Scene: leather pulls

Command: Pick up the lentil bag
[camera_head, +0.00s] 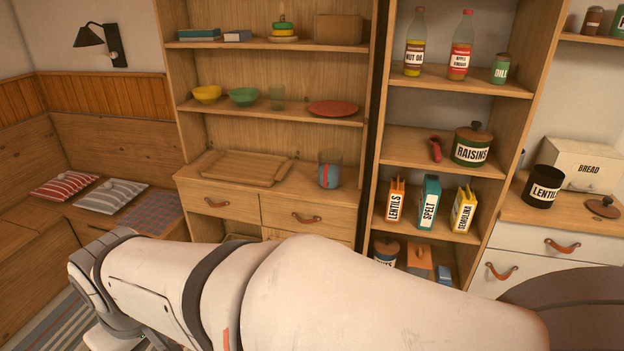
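The lentil bag (395,205), orange with a white label reading LENTILS, stands upright on a lower shelf of the right-hand wooden shelf unit. It is the leftmost of three bags there. A teal SPELT bag (428,205) and a yellow SEMOLINA bag (463,212) stand to its right, apart from it. My white arm crosses the bottom of the view, well in front of the shelves. My gripper's fingers are not visible, so its state does not show.
A dark open pot labelled LENTIL (542,187) stands on the right counter beside its lid (602,207). A RAISINS pot (471,147) and a red object (435,149) are on the shelf above the bags. Jars and boxes below are partly hidden by my arm.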

